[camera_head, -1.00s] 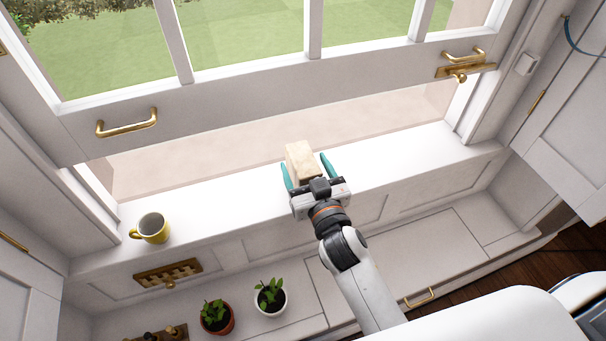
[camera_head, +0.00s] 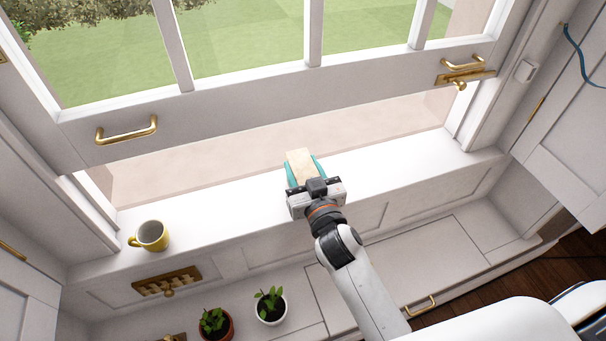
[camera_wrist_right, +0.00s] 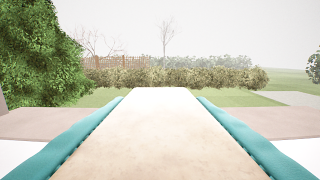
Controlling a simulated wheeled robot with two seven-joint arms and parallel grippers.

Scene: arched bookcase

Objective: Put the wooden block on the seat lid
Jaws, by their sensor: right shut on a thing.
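The wooden block (camera_head: 299,164) is a pale, light-brown block at the white window sill, below the raised window sash. My right gripper (camera_head: 304,171) is shut on it, with a teal finger against each side. In the right wrist view the block (camera_wrist_right: 160,130) fills the middle between the two teal fingers (camera_wrist_right: 160,137). I cannot tell whether the block still touches the sill. The white seat lid (camera_head: 425,245) with a brass handle lies lower down, in front of the sill, partly behind my right arm. My left gripper is not in view.
A yellow mug (camera_head: 151,236) stands on the sill at the left. Two potted plants, one in a terracotta pot (camera_head: 216,326) and one in a white pot (camera_head: 270,308), stand on the bench left of my arm. A brass handle (camera_head: 127,130) is on the sash. The lid's right part looks clear.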

